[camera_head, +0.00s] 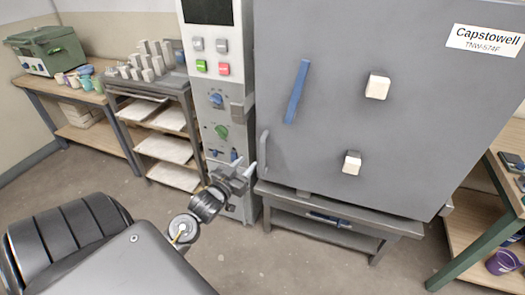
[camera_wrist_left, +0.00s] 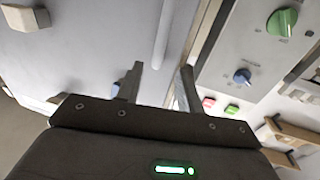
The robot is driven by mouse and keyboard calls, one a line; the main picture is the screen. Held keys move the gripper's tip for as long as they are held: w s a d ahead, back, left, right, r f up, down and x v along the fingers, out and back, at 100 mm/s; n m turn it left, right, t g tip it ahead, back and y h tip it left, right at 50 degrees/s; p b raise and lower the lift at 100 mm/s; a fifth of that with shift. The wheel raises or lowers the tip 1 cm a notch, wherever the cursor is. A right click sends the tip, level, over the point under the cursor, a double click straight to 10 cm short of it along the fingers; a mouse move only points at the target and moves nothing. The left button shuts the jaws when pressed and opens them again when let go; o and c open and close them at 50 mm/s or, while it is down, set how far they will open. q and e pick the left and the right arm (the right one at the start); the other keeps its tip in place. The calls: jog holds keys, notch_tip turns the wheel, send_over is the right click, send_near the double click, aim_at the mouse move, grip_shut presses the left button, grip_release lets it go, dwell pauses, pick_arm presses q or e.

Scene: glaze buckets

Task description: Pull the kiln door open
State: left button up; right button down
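The kiln door (camera_head: 330,130) is a large grey panel and looks closed against the kiln. A slim grey vertical bar handle (camera_head: 263,153) sits at the door's lower left edge. In the left wrist view the handle (camera_wrist_left: 163,35) is a pale bar just beyond the fingertips, between their lines. My left gripper (camera_head: 242,166) is just left of the handle in the head view, with its fingers pointing up toward it. The left wrist view shows the two fingers (camera_wrist_left: 160,80) apart with nothing between them. My right gripper is not in view.
The control panel (camera_head: 218,110) with knobs and buttons stands left of the door. Two cream plugs (camera_head: 377,87) and a blue strip (camera_head: 297,92) are on the door. A shelf cart (camera_head: 165,145) is at left, a wooden bench (camera_head: 505,180) at right. The floor in front is clear.

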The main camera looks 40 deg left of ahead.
aim_at(261, 149)
pick_arm(q)
jog(key=w, duration=0.3)
jog(key=w+a+p, duration=0.1)
jog(key=w, duration=0.6)
jog(key=shift+w+a, duration=0.25)
jog(key=shift+w, duration=0.1)
grip_shut()
